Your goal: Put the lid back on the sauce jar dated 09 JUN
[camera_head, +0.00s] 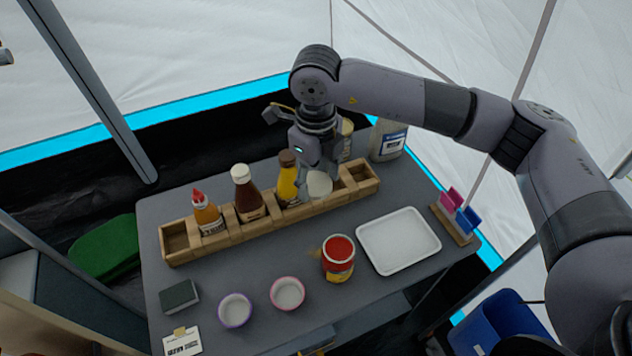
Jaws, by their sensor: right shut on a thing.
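My right gripper (318,165) reaches down over the wooden condiment rack and is shut on a pale round lid (319,184), which it holds at the rack's right part. Whether the lid touches the rack is hard to tell. An open jar (338,270) with red sauce showing at its top stands upright on the table, in front of the rack and apart from the gripper. No date can be read on its yellow and red label. A second jar (347,132) stands behind the rack, partly hidden by the gripper. My left gripper is not in view.
The wooden rack (180,256) holds several bottles, including a mustard bottle (287,186) close beside the gripper. A white tray (398,240) lies right of the open jar. Two small bowls (235,322) (287,306) stand left of it. A white container (388,147) stands at the back.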

